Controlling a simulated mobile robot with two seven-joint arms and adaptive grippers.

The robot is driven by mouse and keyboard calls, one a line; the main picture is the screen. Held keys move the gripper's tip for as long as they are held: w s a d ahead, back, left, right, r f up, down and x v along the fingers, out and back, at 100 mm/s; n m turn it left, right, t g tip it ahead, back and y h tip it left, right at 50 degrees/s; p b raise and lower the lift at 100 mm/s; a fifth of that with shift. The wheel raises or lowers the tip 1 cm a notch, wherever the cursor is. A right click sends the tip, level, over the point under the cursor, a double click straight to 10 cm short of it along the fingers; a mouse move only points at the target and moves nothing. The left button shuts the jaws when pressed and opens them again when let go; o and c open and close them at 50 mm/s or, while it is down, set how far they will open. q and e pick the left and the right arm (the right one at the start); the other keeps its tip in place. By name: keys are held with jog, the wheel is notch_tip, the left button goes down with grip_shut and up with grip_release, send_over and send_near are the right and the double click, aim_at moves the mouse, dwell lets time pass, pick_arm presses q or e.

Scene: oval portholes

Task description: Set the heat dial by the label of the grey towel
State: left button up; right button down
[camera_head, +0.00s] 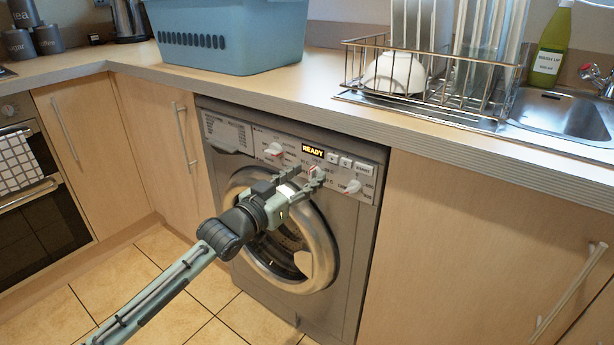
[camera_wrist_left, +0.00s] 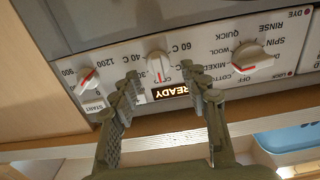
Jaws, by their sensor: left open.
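The heat dial (camera_wrist_left: 158,67) is a white knob with a red mark on the washing machine's panel (camera_head: 240,135). In the left wrist view the panel is upside down, with "40 C" and "60 C" lettered near this knob. Its red mark points down toward the READY display. My left gripper (camera_wrist_left: 160,73) is open, with one finger on each side of the dial; whether they touch it I cannot tell. In the head view the left gripper (camera_head: 302,181) partly covers this dial. No grey towel or label is in view. My right gripper is out of view.
A programme dial (camera_head: 274,150) and a spin dial (camera_head: 352,187) flank the heat dial. The READY display (camera_head: 313,150) is lit. The worktop overhangs the panel, with a blue basket (camera_head: 225,45) and dish rack (camera_head: 430,85) on it. A checked cloth (camera_head: 17,162) hangs at the oven.

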pick_arm(q)
jog(key=shift+w+d, duration=0.3)
jog(key=shift+w, duration=0.05)
jog(key=shift+c, duration=0.5)
grip_shut()
